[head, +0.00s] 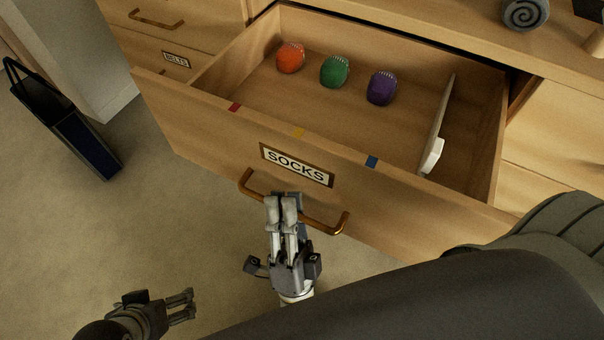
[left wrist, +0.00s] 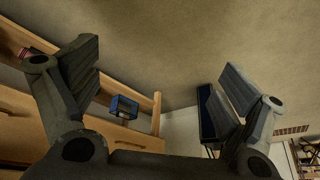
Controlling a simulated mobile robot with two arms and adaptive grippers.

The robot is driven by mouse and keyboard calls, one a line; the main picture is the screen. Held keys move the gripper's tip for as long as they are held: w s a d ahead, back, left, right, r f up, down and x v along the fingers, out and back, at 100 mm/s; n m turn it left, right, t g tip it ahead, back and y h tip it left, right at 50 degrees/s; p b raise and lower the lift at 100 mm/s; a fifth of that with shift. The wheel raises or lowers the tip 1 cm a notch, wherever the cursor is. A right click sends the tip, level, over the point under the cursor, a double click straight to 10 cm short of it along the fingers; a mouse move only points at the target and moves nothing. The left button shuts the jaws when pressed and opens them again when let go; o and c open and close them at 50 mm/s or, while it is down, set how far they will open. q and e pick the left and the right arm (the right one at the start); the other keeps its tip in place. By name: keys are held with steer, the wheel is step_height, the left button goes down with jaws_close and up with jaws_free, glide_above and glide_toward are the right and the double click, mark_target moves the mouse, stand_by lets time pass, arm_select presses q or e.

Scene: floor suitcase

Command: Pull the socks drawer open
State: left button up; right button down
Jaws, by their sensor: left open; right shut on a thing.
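The wooden socks drawer (head: 205,122) stands pulled out of the dresser, with its inside in plain view. A SOCKS label (head: 297,165) is on its front, above a bronze bar handle (head: 330,227). My right gripper (head: 284,198) is at the middle of this handle, shut on it; its fingers hide that part of the bar. My left gripper (head: 190,305) is open and empty, low over the floor at the lower left, apart from the drawer. Its spread fingers also show in the left wrist view (left wrist: 160,85), with nothing between them.
Orange (head: 290,58), green (head: 334,72) and purple (head: 382,88) rolled bundles and a white flat piece (head: 433,155) are in the drawer. A BELTS drawer (head: 150,50) is shut at left. A dark blue bag (head: 85,140) stands on the floor. A grey roll (head: 525,14) lies on top.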

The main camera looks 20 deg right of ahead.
arm_select(q)
steer(key=shift+w+d+r+t, duration=0.1)
steer(key=shift+w+t, duration=0.2)
steer(key=shift+w, duration=0.15)
arm_select(e)
steer(key=shift+s+a+f, duration=0.1)
steer(key=shift+s+a, duration=1.15)
steer(key=shift+a, duration=0.2)
arm_select(q)
steer(key=shift+w, duration=0.1)
arm_select(e)
steer(key=c, duration=1.8)
jaws_free()
arm_select(q)
steer(key=shift+d, duration=0.15)
arm_select(e)
steer(key=v, duration=1.2)
